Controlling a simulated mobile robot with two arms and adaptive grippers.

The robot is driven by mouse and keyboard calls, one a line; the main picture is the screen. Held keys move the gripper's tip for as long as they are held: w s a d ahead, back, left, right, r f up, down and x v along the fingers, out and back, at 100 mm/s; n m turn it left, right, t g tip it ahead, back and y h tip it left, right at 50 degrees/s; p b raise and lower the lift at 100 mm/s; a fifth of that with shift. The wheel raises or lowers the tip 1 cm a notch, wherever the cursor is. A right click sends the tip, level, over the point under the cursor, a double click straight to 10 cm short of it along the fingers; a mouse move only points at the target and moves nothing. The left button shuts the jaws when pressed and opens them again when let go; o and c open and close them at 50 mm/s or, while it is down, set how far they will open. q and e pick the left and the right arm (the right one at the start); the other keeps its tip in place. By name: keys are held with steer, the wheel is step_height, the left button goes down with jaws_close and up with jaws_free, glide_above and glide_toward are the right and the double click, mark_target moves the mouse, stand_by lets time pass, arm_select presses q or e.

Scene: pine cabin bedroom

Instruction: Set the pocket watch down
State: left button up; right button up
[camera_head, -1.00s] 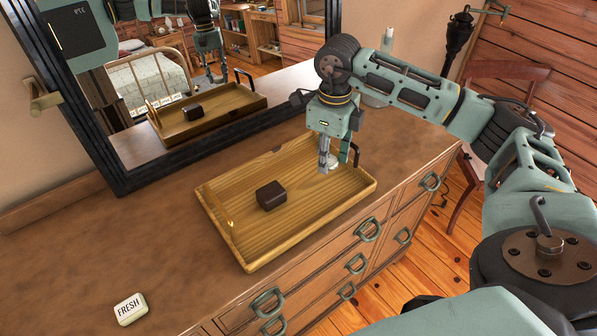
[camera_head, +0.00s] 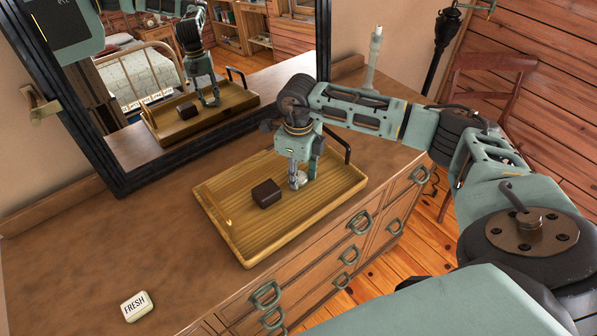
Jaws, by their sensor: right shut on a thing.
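My right gripper (camera_head: 302,180) points down over the right half of the wooden tray (camera_head: 245,250). It is shut on a small silvery round thing, which I take to be the pocket watch (camera_head: 297,183). The fingers partly hide the watch. It is at or just above the tray floor; I cannot tell whether it touches. A dark brown box (camera_head: 266,193) lies in the tray, to the left of the gripper and apart from it. My left gripper is not in view.
The tray stands on a wooden dresser (camera_head: 120,240) with a mirror (camera_head: 115,180) behind it. The mirror reflects the tray and my arm. A white "FRESH" block (camera_head: 135,306) lies at the front left. A pale candlestick (camera_head: 373,55) stands behind my arm. The tray's left floor is clear.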

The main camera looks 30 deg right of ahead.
steer(key=o, duration=1.2)
steer(key=shift+f, duration=0.1)
steer(key=shift+r, duration=0.25)
steer(key=shift+r+b, duration=1.9)
steer(key=shift+r, duration=4.05)
steer(key=shift+f, duration=0.1)
